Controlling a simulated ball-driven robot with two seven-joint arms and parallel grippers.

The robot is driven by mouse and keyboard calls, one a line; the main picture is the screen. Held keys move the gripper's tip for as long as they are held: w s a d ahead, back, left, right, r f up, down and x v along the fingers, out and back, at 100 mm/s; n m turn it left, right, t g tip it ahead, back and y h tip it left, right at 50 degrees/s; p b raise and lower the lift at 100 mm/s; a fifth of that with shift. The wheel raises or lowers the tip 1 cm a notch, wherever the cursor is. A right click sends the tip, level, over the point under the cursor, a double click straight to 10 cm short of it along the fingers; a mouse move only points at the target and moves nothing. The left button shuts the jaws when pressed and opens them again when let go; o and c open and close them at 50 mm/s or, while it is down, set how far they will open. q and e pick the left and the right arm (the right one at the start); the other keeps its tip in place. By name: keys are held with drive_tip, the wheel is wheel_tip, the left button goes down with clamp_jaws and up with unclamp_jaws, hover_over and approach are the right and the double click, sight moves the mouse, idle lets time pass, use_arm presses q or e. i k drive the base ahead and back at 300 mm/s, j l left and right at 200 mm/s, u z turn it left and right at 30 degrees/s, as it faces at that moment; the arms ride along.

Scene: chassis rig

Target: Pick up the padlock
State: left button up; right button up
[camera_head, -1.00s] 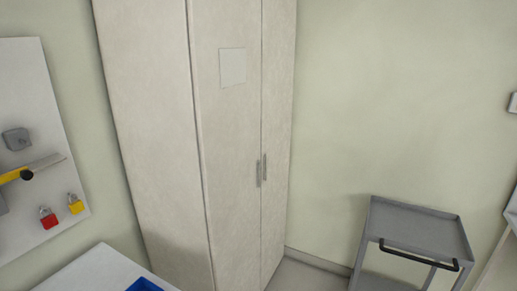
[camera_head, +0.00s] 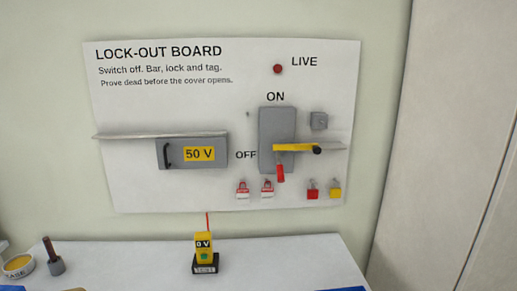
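A red padlock (camera_head: 312,191) hangs low on the right part of the lock-out board (camera_head: 140,185). A yellow padlock (camera_head: 335,190) hangs just right of it. Two red-and-white tags (camera_head: 242,190) (camera_head: 267,189) hang further left in the same row. Above them is a grey switch box (camera_head: 276,122) marked ON and OFF, with its red handle (camera_head: 281,173) pointing down. A yellow bar (camera_head: 293,147) with a black knob lies across the box's lower right. Neither of my grippers shows.
A white bench (camera_head: 130,262) stands below the board. A yellow and black tester (camera_head: 204,256) reading 0 V stands on it. A dark pot with a brown handle (camera_head: 54,258) and a round yellow-topped container (camera_head: 18,266) are at left. A tall pale cabinet (camera_head: 440,140) is at right.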

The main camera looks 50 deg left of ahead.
sight(312, 194)
drive_tip(key=u, duration=1.2)
